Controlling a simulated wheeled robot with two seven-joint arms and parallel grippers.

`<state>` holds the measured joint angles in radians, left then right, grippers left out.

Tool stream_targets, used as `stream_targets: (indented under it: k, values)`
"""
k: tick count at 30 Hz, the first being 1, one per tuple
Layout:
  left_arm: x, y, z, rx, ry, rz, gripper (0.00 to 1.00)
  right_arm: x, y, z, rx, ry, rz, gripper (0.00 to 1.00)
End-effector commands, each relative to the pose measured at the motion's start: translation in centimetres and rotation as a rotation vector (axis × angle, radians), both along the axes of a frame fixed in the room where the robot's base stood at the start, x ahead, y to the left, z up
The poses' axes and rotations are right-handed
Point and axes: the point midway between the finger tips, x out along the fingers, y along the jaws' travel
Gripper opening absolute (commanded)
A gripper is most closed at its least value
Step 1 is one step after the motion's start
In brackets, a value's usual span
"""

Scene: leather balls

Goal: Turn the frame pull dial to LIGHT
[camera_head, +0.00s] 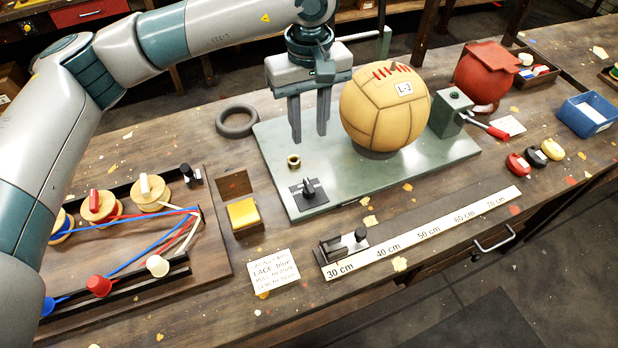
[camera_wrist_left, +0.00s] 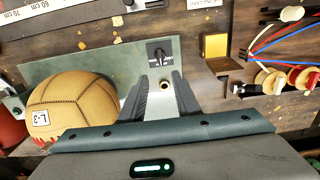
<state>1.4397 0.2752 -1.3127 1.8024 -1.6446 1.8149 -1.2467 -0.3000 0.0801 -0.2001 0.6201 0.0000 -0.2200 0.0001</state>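The dial (camera_head: 309,189) is a black knob on a dark square plate at the front left of the green frame base (camera_head: 340,190). It also shows in the wrist view (camera_wrist_left: 159,53). Its lettering is too small to read, so its setting cannot be told. My left gripper (camera_head: 309,138) points down behind the dial, above the base and apart from it. Its two fingers are parted with nothing between them; they also show in the wrist view (camera_wrist_left: 160,88). My right gripper is not in view.
A brass ring (camera_head: 293,161) stands behind the dial. A tan laced ball (camera_head: 385,108) sits on the base right of my fingers. A yellow block (camera_head: 243,214) and a spool board (camera_head: 200,262) lie left. A ruler (camera_head: 430,235) lies in front.

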Motion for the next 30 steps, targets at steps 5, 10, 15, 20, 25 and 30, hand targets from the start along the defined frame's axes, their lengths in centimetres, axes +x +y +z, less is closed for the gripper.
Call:
stream_targets:
  k: [5, 10, 15, 20, 25, 30]
  values:
    - [-0.1, 0.0, -1.4, 0.001, 0.003, 0.0, 0.3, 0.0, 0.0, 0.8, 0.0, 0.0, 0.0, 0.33]
    - [-0.1, 0.1, -3.8, 0.001, 0.004, 0.0, 0.3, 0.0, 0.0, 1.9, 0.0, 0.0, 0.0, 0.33]
    - [-0.1, 0.0, -6.8, 0.0, 0.004, 0.001, 0.3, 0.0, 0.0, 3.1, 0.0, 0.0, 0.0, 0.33]
    - [-0.1, 0.0, -9.7, 0.001, 0.005, 0.002, 0.3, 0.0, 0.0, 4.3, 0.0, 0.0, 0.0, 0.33]
    - [-0.1, 0.0, -12.7, 0.0, 0.004, 0.002, 0.3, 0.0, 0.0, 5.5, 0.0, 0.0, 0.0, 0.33]
    - [-0.1, 0.0, -15.1, 0.0, 0.002, 0.001, 0.3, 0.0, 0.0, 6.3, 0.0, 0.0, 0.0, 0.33]
